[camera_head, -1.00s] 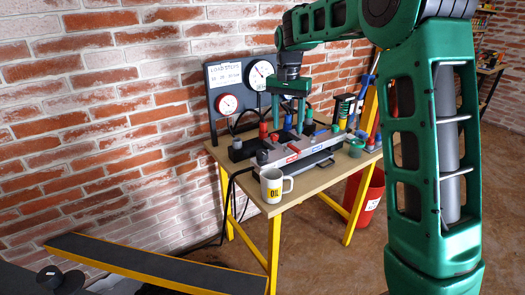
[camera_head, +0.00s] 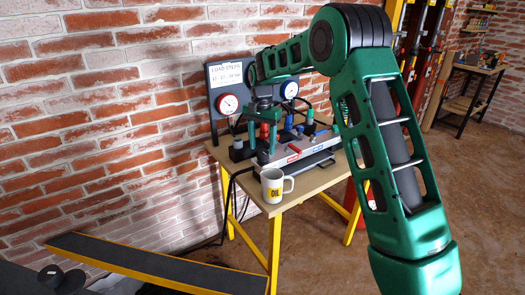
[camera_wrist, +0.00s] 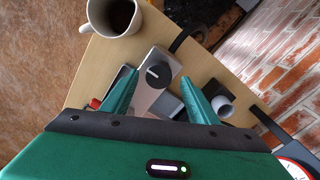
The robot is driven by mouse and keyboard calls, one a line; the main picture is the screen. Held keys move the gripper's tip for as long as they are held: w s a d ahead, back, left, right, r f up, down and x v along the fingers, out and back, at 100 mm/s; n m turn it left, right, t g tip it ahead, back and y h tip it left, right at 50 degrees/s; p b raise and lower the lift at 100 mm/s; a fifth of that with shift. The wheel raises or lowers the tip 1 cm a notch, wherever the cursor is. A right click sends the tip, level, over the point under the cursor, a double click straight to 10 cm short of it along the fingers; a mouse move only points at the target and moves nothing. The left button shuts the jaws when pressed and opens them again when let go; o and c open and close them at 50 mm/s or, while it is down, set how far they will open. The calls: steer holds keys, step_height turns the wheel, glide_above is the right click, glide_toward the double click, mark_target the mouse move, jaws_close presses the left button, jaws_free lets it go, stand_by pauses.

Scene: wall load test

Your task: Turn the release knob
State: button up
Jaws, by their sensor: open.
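The release knob, a small round black knob with a white mark (camera_wrist: 157,74), sits on the end of a grey metal pump body (camera_wrist: 153,98) on the bench. In the wrist view it lies between my two green fingertips, with space on both sides. My gripper (camera_wrist: 159,80) is open and points down toward the knob; I cannot tell the height between them. In the head view my gripper (camera_head: 262,146) hangs over the near left end of the pump, and the knob (camera_head: 262,158) shows dark just below the fingers.
A white mug marked OIL (camera_head: 270,188) stands at the bench's front edge, close to the knob. A dark panel with two dials (camera_head: 228,104) stands behind the pump. A dark board with yellow edges (camera_head: 150,262) lies at lower left. A brick wall backs the bench.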

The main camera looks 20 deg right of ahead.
steer(key=shift+f, duration=1.15)
steer(key=c, duration=1)
steer(key=shift+r, duration=0.1)
steer(key=shift+c, duration=0.2)
